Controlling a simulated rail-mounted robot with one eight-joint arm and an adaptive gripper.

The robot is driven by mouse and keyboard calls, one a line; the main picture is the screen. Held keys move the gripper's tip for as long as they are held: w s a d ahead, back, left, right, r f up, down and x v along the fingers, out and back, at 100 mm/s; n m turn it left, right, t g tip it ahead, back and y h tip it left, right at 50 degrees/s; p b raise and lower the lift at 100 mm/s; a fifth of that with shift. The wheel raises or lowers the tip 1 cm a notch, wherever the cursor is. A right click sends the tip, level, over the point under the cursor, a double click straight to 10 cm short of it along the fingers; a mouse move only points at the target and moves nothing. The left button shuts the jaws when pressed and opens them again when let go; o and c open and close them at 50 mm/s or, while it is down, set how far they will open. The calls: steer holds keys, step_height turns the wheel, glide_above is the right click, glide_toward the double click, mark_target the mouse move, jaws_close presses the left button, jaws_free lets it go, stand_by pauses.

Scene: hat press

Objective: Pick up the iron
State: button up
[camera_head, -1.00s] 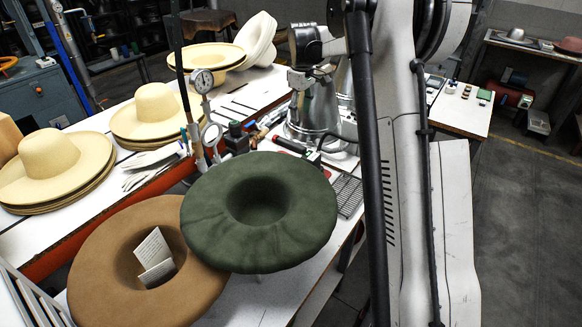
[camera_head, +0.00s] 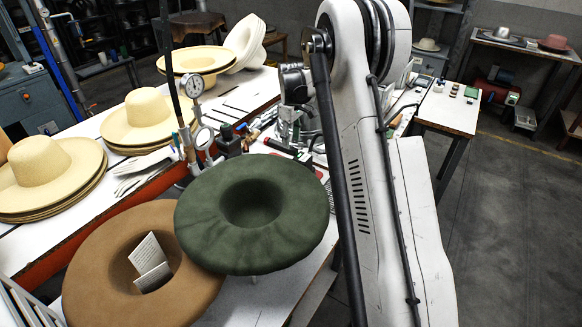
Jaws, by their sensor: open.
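I cannot pick out the iron for certain in the head view. Small tools and shiny metal parts (camera_head: 294,124) crowd the table beyond the green hat, and my arm covers part of that area. My white arm (camera_head: 375,170) runs down the right of the middle. Its wrist part (camera_head: 295,84) shows at its left, above the cluttered spot. My gripper's fingers cannot be made out, and nothing is seen held.
A green felt hat (camera_head: 251,203) overlaps a brown felt hat (camera_head: 140,262) with papers in its crown, in front. Stacked straw hats (camera_head: 45,175) and a pressure gauge (camera_head: 194,86) stand left. A small white table (camera_head: 447,110) stands right; the floor there is clear.

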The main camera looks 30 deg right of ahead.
mark_target(291, 148)
steer(key=shift+f+p, duration=0.4)
steer(key=shift+f, duration=1.9)
jaws_close()
steer(key=shift+r, duration=0.1)
